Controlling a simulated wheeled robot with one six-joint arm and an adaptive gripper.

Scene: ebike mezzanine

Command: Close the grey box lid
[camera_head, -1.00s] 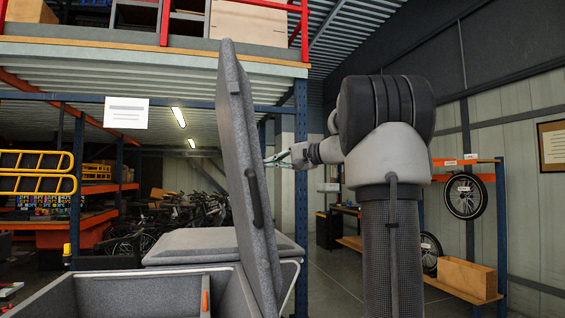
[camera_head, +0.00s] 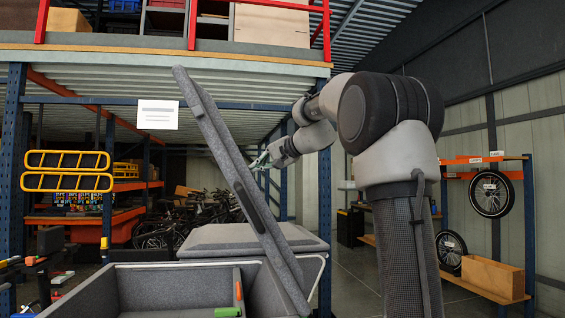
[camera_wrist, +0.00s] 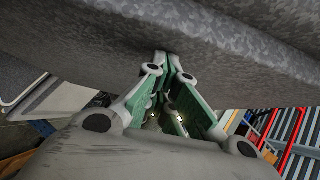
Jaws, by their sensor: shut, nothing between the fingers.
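The grey box (camera_head: 150,292) stands open at the lower middle of the head view, with its inside partly in sight. Its grey lid (camera_head: 228,150) is raised and leans to the left over the box, hinged at the right side. My gripper (camera_head: 262,160) is at the right, outer face of the lid, about halfway up. In the wrist view the gripper (camera_wrist: 167,60) is shut with its fingertips at the lid's grey surface (camera_wrist: 220,35). They appear to touch it. Nothing is held between the fingers.
A second grey box with its lid down (camera_head: 250,238) stands behind the open one. An orange-handled item (camera_head: 238,291) and a green item (camera_head: 228,312) are in the open box. A blue rack post (camera_head: 324,190) stands behind my arm. Shelving with a wheel (camera_head: 490,194) is at the right.

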